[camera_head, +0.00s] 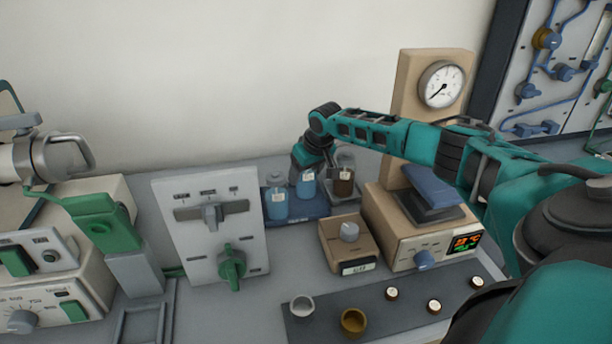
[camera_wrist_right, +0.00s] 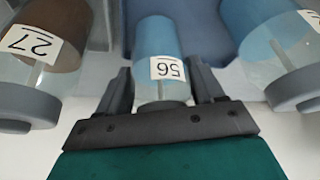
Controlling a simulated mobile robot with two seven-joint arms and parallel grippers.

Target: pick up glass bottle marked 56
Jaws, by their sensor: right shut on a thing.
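The glass bottle marked 56 (camera_wrist_right: 160,40) holds blue liquid and has a white label and a grey cap. It also shows in the head view (camera_head: 306,186), below my right gripper. My right gripper (camera_wrist_right: 160,88) is shut on this bottle near its cap end, with one finger on each side. In the head view the right gripper (camera_head: 312,162) reaches down at the back of the bench. I cannot tell whether the bottle's base is clear of the blue tray (camera_head: 305,216). My left gripper is not in view.
A second blue bottle (camera_head: 277,205) and a brown bottle marked 27 (camera_wrist_right: 45,45) stand close on either side. A tan device with a knob (camera_head: 348,245) and a balance-like unit with a display (camera_head: 420,240) are in front and right. A switch panel (camera_head: 210,225) stands left.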

